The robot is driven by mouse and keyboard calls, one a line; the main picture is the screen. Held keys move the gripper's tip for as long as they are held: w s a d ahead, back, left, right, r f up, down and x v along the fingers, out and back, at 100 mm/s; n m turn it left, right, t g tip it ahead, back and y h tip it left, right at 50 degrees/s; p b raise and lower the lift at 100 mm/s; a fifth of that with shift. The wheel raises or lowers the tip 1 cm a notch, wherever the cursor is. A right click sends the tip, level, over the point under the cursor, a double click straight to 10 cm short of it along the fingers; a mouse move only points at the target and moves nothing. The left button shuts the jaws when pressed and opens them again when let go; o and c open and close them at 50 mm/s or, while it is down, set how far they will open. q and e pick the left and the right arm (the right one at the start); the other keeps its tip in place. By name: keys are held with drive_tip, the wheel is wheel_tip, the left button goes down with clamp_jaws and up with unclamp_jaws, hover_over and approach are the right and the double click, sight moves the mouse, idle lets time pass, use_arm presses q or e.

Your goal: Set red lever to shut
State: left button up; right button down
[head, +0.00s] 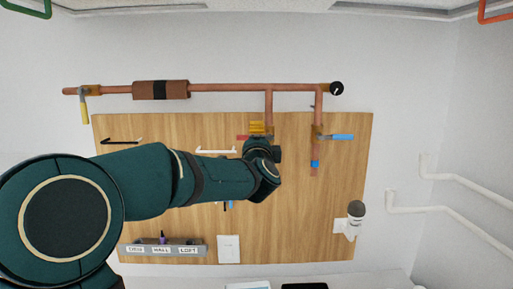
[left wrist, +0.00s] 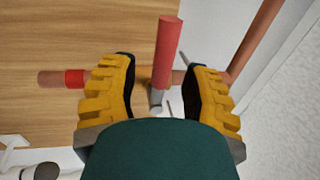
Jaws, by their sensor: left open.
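The red lever (head: 243,137) shows in the head view as a short red bar sticking out to the left, just left of my left gripper (head: 257,127). In the left wrist view the red lever (left wrist: 167,50) stands crosswise to its copper pipe (left wrist: 50,79). There it lies between the two yellow fingers of my left gripper (left wrist: 160,70), with a gap on each side. The gripper is open, and its palm hides the lower middle of that view. In the head view my gripper and arm hide the valve body. My right gripper is not in view.
A blue lever (head: 341,137) sits on the neighbouring pipe, to the right. A yellow lever (head: 84,110) hangs at the far left of the long copper pipe (head: 230,87). A gauge (head: 337,88) is at that pipe's right end. The wooden board (head: 340,190) is behind.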

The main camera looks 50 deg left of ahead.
use_arm(q)
drive_tip(key=v, duration=1.1)
drive_tip(key=shift+d, duration=0.15)
drive_tip(key=shift+s+f, duration=0.1)
drive_tip(key=w+d+f+n+h+b, duration=0.15)
drive_tip(key=w+d+f+h, duration=0.3)
drive_tip(key=f, duration=0.75)
drive_tip(key=w+d+f+g+h+b, duration=0.15)
drive_tip(key=w+d+f+h, duration=0.35)
drive_tip(key=f, duration=0.7)
drive_tip(key=w+d+f+n+t+h+b, duration=0.1)
drive_tip(key=w+d+f+h+b, duration=0.35)
drive_tip(key=f, duration=0.85)
drive_tip(key=s+d+f+n+g+h+b, duration=0.1)
drive_tip(key=s+d+f+n+g, duration=0.1)
drive_tip(key=s+d+f, duration=0.4)
drive_tip(key=s+d+f+n+g+h+b, duration=0.1)
drive_tip(key=s+d+f+g, duration=0.4)
drive_tip(key=f, duration=1)
drive_tip(key=s+d+f+n+g+h+b, duration=0.2)
drive_tip(key=s+d+f+n+g+h, duration=0.1)
drive_tip(key=s+d+f, duration=0.6)
wheel_tip(320, 180, down, 3)
drive_tip(key=shift+s+d+r+n+g, duration=0.15)
drive_tip(key=shift+d+n+g, duration=0.25)
drive_tip(key=shift+n, duration=0.45)
